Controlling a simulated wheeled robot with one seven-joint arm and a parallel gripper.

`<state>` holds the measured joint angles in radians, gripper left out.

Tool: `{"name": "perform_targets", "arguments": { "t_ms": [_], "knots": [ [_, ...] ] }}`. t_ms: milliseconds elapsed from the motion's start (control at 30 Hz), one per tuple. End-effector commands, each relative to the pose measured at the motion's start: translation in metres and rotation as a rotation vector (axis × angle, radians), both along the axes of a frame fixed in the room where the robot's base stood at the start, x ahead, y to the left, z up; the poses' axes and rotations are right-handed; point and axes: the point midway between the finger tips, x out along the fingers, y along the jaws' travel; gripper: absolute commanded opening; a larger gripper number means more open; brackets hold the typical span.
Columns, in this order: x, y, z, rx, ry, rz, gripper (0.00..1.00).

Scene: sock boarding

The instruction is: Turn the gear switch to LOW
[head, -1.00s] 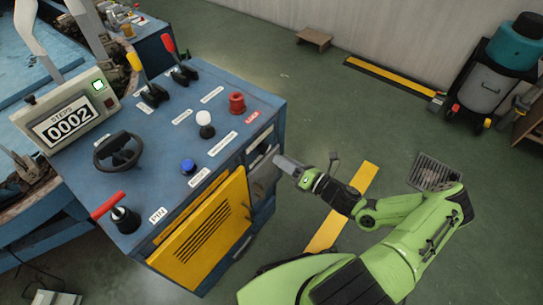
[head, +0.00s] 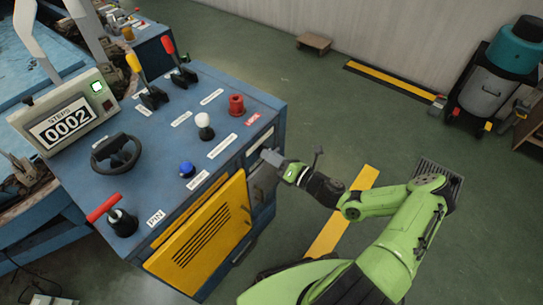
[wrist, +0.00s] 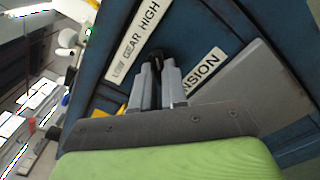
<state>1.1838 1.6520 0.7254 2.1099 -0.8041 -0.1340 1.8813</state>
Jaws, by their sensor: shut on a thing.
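The blue control cabinet (head: 140,185) stands at the left in the head view. My gripper (head: 268,156) is at its right-hand side face, beside the open yellow door. In the wrist view my gripper (wrist: 159,72) is shut on the small black gear switch (wrist: 156,58), with the grey fingers on either side of it. The white label LOW GEAR HIGH (wrist: 139,37) lies just beyond the fingertips, with LOW toward the lower left. The switch is mostly hidden between the fingers, and I cannot tell which end it points to. In the head view the switch is hidden.
A white TENSION label (wrist: 203,68) and a grey panel (wrist: 255,85) are close to the fingers. The yellow door (head: 205,235) hangs open near my arm. The top carries a steering wheel (head: 116,153), levers and buttons. The green floor to the right is mostly clear.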

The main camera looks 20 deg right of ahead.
Motion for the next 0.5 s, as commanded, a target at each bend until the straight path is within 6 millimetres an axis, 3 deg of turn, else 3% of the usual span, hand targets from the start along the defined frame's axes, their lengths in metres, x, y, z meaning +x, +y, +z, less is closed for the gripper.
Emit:
{"name": "perform_targets", "arguments": {
  "t_ms": [500],
  "knots": [
    [-0.0001, 0.0, 0.0012, -0.163, -0.118, 0.001, 0.0]
  ]
}}
